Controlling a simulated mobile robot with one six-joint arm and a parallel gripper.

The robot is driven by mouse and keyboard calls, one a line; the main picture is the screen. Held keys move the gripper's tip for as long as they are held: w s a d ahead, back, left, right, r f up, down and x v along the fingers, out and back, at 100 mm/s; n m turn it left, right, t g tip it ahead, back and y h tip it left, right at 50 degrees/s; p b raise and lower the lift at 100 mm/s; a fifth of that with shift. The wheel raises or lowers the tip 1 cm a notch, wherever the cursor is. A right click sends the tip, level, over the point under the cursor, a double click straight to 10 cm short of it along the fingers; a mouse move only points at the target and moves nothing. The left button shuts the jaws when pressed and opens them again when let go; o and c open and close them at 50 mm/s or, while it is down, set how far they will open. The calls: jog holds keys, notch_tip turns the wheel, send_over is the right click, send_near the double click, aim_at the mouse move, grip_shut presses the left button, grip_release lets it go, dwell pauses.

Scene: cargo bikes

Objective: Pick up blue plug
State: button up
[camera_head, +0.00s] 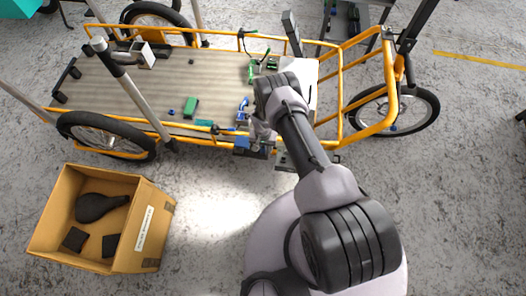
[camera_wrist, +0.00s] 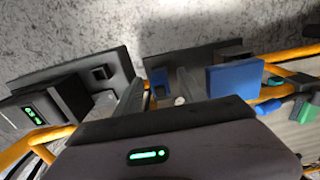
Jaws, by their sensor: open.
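My gripper (camera_head: 262,132) points down at the near rail of the yellow cargo bike in the head view. In the wrist view its grey fingers (camera_wrist: 160,92) stand apart, with a gap between them. A small dark-blue piece (camera_wrist: 159,77) shows in that gap, beside a dark plate. A larger blue block (camera_wrist: 234,78) is just right of the fingers; whether they touch it I cannot tell. In the head view a blue part (camera_head: 242,113) lies on the deck left of my gripper, and a blue box (camera_head: 242,143) is at the rail. Which one is the blue plug is unclear.
A grey box with a lit green display (camera_wrist: 38,112) is left of the fingers, by the yellow rail. Green parts (camera_head: 190,107) lie on the bike's deck (camera_head: 150,90). A cardboard box (camera_head: 160,225) with dark items stands on the floor; floor between is clear.

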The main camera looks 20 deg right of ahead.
aim_at(263, 149)
jog(key=shift+r, duration=0.1)
grip_shut()
jog(key=shift+r, duration=0.1)
jog(key=shift+r+p, duration=0.35)
jog(key=shift+p, duration=0.05)
jog(key=r+p, duration=0.2)
jog(key=r, duration=0.1)
jog(key=shift+s, duration=0.35)
jog(key=s+r+p, duration=0.2)
jog(key=s+p, duration=0.2)
jog(key=s, duration=0.3)
jog(key=s+r+p, duration=0.3)
jog(key=s+p, duration=0.2)
jog(key=s, duration=0.3)
jog(key=shift+r, duration=0.3)
